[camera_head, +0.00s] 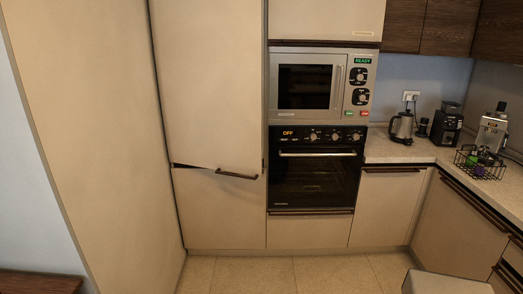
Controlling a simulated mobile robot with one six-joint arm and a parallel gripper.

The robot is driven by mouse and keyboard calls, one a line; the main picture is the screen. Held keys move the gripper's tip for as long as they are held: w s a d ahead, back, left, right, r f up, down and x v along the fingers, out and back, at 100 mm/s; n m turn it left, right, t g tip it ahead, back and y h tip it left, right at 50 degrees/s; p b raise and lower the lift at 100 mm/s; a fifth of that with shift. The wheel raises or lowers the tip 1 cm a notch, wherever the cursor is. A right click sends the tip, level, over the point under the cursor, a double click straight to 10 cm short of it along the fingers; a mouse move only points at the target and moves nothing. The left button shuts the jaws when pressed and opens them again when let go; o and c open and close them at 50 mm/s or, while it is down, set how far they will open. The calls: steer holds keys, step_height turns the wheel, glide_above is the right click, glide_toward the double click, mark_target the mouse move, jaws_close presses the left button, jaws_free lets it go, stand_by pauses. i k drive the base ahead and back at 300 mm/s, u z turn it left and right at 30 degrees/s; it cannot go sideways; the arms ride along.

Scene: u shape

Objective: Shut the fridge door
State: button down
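The fridge door (210,80) is the tall cream panel left of the oven column. Its dark bar handle (236,175) is at its lower right corner. The door appears slightly ajar: its bottom edge slants down to the right, out of line with the lower panel (222,215), and a dark wedge shows beneath it. The inside of the fridge is hidden. My gripper is not in view.
A microwave (305,87) and a black oven (315,175) are right of the door. A tall cream side panel (85,130) stands at left. A kettle (401,127), coffee machines and a wire basket (480,163) sit on the counter. Tiled floor (285,274) in front looks clear.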

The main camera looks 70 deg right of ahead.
mark_target(208, 53)
steer(key=z, duration=0.2)
steer(key=k, duration=0.55)
steer(key=z, duration=0.85)
steer(key=k, duration=0.7)
steer(key=z, duration=0.6)
steer(key=i, duration=1.4)
steer(key=u, duration=1.15)
steer(key=i, duration=0.95)
steer(key=u, duration=0.45)
